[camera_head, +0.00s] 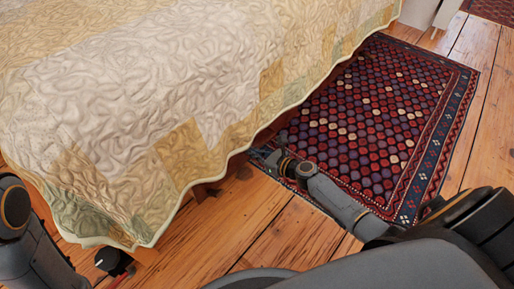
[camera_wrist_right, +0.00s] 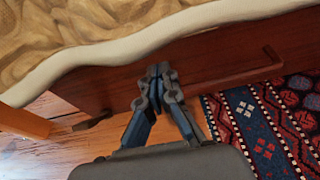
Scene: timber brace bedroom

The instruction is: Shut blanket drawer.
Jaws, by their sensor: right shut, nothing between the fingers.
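The blanket drawer shows in the right wrist view as a reddish-brown wooden front (camera_wrist_right: 105,88) under the quilt's edge. A bar-shaped handle (camera_wrist_right: 240,76) stands out from it to the right of my fingers. My right gripper (camera_wrist_right: 157,72) is shut and empty, its fingertips in front of the drawer front; I cannot tell whether they touch it. In the head view my right gripper (camera_head: 264,154) is low at the bed's side, its tips partly under the quilt's edge. The quilt hides most of the drawer there, so how far it stands out is unclear.
A bed with a cream and yellow quilt (camera_head: 190,75) fills the upper left and overhangs the drawer. A red and navy patterned rug (camera_head: 375,115) lies right of the bed. Bare wooden floor (camera_head: 290,235) is open in front.

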